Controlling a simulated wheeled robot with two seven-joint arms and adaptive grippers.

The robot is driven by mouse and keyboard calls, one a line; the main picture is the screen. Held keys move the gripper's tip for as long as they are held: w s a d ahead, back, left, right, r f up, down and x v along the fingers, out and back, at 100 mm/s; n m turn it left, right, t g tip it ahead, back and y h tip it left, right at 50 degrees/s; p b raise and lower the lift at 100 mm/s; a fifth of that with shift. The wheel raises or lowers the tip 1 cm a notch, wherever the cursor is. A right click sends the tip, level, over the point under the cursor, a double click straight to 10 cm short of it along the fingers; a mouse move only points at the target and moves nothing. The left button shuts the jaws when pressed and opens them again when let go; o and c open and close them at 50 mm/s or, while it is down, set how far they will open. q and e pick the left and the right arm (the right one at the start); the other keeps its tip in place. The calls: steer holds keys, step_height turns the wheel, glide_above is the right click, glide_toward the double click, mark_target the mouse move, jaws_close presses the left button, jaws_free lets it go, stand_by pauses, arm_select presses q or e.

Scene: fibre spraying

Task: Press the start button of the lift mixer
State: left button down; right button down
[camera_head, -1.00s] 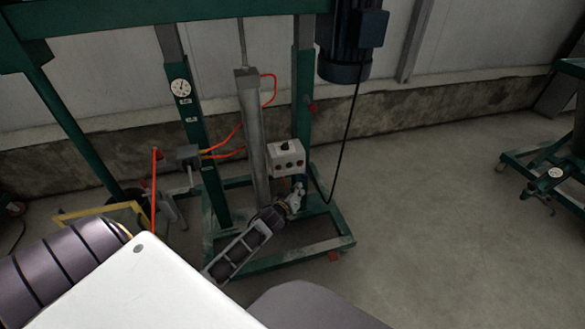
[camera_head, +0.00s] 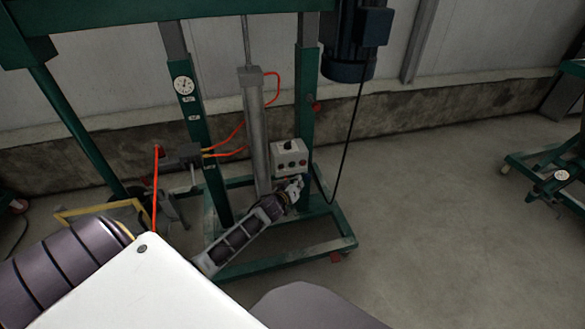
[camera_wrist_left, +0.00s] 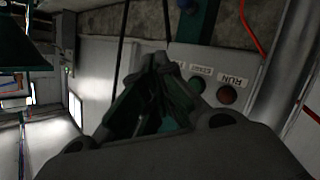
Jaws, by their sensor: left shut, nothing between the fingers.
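The lift mixer is a green frame (camera_head: 307,95) with a grey control box (camera_head: 291,157) on its right post. The box has a dark knob on top and small round buttons on its face. In the left wrist view the box face (camera_wrist_left: 208,62) shows a green button (camera_wrist_left: 197,85) and a red button (camera_wrist_left: 228,95), with a RUN label and another label partly hard to read. My left gripper (camera_head: 297,184) is shut and empty, just below the box in the head view. In the wrist view its fingertips (camera_wrist_left: 162,62) partly cover the panel; contact cannot be told. My right gripper is out of view.
A blue motor (camera_head: 350,50) hangs at the upper right with a black cable (camera_head: 348,145) looping down beside the box. Orange hoses (camera_head: 228,140) run left of the central cylinder (camera_head: 255,125). Open concrete floor (camera_head: 430,220) lies to the right.

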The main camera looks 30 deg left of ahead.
mark_target(292, 165)
arm_select(q)
steer(key=shift+w+a, duration=1.45)
steer(key=shift+a, duration=0.3)
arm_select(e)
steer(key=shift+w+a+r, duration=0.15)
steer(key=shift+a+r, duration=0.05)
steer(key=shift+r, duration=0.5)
arm_select(q)
steer(key=shift+w+a, duration=0.25)
steer(key=shift+a, duration=0.1)
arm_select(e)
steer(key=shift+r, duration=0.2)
arm_select(q)
steer(key=shift+w+a, duration=0.3)
steer(key=shift+a, duration=0.05)
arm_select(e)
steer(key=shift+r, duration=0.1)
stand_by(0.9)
arm_select(q)
steer(key=shift+s+d+p, duration=0.1)
steer(key=shift+d+p, duration=0.05)
steer(key=shift+p, duration=0.15)
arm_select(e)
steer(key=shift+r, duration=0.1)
arm_select(q)
steer(key=shift+s+d+p, duration=0.4)
steer(key=shift+s+d, duration=0.05)
steer(key=shift+d, duration=0.05)
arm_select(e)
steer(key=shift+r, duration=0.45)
